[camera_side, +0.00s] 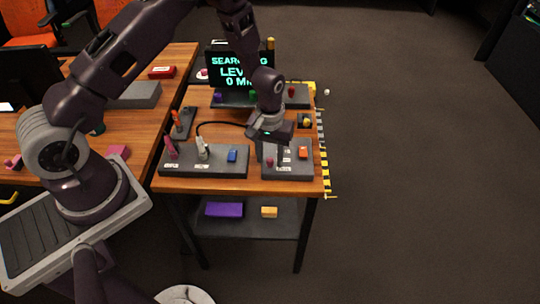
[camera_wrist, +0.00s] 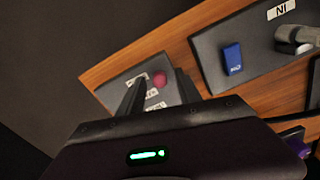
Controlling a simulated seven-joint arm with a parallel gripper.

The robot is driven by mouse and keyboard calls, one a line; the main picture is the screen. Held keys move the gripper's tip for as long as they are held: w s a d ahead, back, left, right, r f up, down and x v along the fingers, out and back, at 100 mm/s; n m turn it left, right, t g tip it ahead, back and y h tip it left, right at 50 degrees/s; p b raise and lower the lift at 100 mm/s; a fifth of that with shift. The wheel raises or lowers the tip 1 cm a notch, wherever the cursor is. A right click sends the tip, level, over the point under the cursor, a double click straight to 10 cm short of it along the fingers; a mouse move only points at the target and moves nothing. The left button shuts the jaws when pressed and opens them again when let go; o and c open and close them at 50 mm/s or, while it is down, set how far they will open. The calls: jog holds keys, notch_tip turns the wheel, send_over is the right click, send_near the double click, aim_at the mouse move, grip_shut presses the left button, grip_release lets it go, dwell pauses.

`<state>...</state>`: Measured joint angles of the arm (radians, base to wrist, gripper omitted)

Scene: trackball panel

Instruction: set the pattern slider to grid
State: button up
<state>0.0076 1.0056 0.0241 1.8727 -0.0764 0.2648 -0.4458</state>
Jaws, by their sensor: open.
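A dark panel (camera_side: 287,174) sits at the front right of the wooden table in the side view. It carries a small crimson knob (camera_side: 270,161) and white labels; I cannot read the labels well enough to tell its setting. In the wrist view the crimson knob (camera_wrist: 155,103) shows between my two fingers, beside white labels on the panel (camera_wrist: 117,86). My gripper (camera_side: 268,153) is open, pointing down over the left part of this panel. Whether a finger touches the knob cannot be told.
An orange-red button (camera_side: 303,153) sits on the same panel, right of my gripper. A second panel (camera_side: 222,174) to the left holds a pink lever, a grey lever and a blue switch (camera_side: 232,156). A screen (camera_side: 233,72) stands behind. Free floor lies right of the table.

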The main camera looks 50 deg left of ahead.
grip_shut()
dwell(1.4)
